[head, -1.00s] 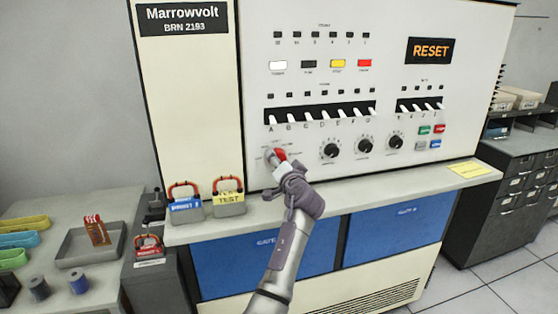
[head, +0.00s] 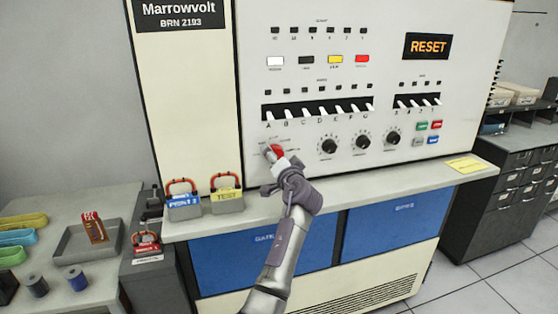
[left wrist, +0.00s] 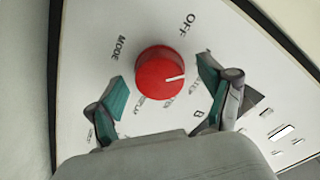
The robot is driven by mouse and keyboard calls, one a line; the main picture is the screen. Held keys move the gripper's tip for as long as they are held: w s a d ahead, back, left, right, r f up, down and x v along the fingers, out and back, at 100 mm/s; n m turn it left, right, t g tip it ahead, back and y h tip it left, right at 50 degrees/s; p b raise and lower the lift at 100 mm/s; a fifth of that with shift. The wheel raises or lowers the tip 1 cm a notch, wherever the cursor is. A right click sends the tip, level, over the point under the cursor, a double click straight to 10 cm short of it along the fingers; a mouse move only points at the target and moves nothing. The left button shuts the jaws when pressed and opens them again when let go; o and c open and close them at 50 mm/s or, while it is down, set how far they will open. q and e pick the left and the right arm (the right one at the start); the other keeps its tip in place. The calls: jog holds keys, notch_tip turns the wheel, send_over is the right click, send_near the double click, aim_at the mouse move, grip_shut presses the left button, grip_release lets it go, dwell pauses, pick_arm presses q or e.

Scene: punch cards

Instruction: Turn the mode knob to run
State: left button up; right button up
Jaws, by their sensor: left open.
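The red mode knob (head: 277,151) sits at the lower left of the white panel (head: 420,85). In the left wrist view the knob (left wrist: 162,68) shows its white pointer line aimed to the right of the picture, between the OFF label (left wrist: 190,25) and smaller print I cannot read fully. The MODE label (left wrist: 119,47) is at its upper left. My left gripper (head: 272,154) is at the knob, open, with one teal-padded finger on each side of it; gaps show between the pads and the knob. Part of the dial lettering is hidden by the fingers. My right gripper is not in view.
Three black knobs (head: 328,146) lie right of the red knob, with a row of white switches (head: 320,108) above. A ledge (head: 350,187) runs below, with two padlock-like card blocks (head: 227,197) on its left. A RESET display (head: 428,46) is lit.

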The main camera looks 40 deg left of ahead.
pick_arm(q)
jog(key=v, duration=1.2)
jog(key=shift+f, duration=0.1)
